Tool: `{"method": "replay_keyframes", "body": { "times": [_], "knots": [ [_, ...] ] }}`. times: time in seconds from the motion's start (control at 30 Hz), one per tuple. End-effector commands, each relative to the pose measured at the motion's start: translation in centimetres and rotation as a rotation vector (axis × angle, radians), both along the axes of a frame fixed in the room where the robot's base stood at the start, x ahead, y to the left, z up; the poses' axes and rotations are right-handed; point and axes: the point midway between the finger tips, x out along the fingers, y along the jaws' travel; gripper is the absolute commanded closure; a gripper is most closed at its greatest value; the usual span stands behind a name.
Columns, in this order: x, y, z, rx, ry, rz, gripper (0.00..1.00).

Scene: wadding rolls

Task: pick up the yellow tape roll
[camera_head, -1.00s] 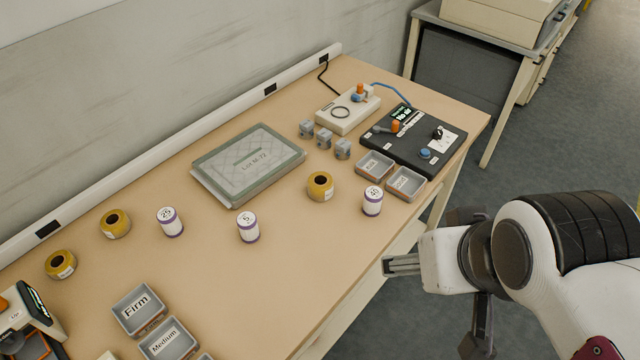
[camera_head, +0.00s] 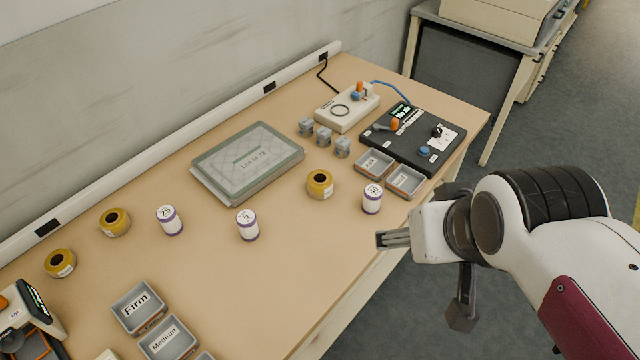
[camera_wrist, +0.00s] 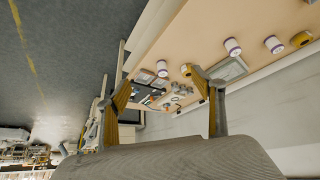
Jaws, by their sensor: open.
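Three yellow tape rolls lie on the wooden table in the head view. One yellow tape roll (camera_head: 320,184) is near the table's middle right, beside a white and purple roll. Another yellow tape roll (camera_head: 115,222) and a third yellow tape roll (camera_head: 60,263) lie at the left. Yellow rolls also show in the wrist view, one beside a finger (camera_wrist: 186,70) and one at the right (camera_wrist: 301,39). My gripper (camera_head: 380,240) is at the table's front edge, right of and nearer than the middle roll, apart from it. It is open and empty; its two fingers (camera_wrist: 165,88) are spread.
White and purple rolls (camera_head: 372,199), (camera_head: 247,225) and (camera_head: 169,220) stand among the yellow ones. A clear-lidded case (camera_head: 247,160) lies behind. Labelled trays (camera_head: 137,306) sit front left; small trays (camera_head: 404,181) and a black panel (camera_head: 440,150) are at right. The front middle is clear.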

Motion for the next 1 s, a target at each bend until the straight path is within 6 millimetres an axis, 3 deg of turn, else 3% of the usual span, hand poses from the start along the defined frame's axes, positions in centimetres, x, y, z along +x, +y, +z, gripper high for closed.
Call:
{"method": "replay_keyframes", "body": {
  "times": [0.5, 1.0],
  "knots": [
    [10.3, 0.5, -2.5, -0.022, -0.119, 0.038, 0.32],
    [18.8, 1.8, -6.4, -0.028, -0.242, 0.089, 0.32]
  ]
}}
